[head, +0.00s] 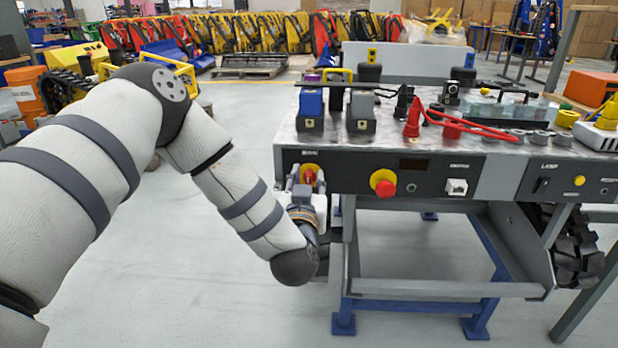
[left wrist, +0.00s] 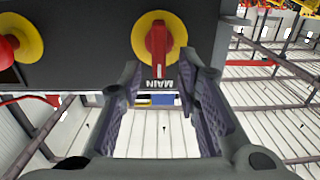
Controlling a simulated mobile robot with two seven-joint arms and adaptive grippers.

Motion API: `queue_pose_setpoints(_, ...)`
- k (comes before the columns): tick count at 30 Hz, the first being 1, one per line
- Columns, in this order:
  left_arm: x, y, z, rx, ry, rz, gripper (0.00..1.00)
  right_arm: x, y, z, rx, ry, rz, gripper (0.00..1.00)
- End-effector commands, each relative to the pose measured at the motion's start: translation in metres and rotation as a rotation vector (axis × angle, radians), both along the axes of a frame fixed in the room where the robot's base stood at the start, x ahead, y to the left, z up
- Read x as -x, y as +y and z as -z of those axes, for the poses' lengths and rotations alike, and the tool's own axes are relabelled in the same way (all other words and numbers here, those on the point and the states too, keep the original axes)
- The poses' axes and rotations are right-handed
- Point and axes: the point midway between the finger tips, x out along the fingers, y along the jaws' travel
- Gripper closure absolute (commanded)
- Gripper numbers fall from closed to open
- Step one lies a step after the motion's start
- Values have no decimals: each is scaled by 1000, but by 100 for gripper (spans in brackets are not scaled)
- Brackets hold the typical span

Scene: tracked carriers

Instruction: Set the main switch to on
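The main switch (head: 309,173) is a red rotary handle on a yellow disc at the left end of the dark front panel. In the left wrist view the switch (left wrist: 159,44) appears near the top, with an upside-down MAIN label beside it. Its red handle lies along the picture's vertical, with a pale mark at its lower end. My left gripper (head: 306,188) is at the switch. In the left wrist view the gripper (left wrist: 161,68) is open, one finger on each side of the handle's lower end. I see no contact. My right gripper is out of view.
A red emergency-stop button (head: 383,184) on yellow sits right of the switch. A white socket (head: 457,187) and a lamp panel (head: 565,184) are further right. Connectors and a red cable (head: 470,127) lie on the bench top. The floor in front is clear.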

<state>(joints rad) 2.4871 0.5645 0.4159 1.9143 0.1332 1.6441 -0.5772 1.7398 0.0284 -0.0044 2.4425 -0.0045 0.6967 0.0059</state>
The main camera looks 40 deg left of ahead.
Motion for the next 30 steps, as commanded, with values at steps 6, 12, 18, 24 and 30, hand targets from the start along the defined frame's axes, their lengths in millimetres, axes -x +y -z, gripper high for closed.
queue_pose_setpoints(6,-16,9,1,1,1,1,70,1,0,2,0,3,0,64)
queue_pose_setpoints(12,-16,9,0,1,2,1,70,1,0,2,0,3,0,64)
queue_pose_setpoints(18,-16,9,0,1,1,1,100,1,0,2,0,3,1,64)
queue_pose_setpoints(24,-16,9,0,-2,2,1,100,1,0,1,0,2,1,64)
queue_pose_setpoints(30,-17,8,-2,-43,27,2,100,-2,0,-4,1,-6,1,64)
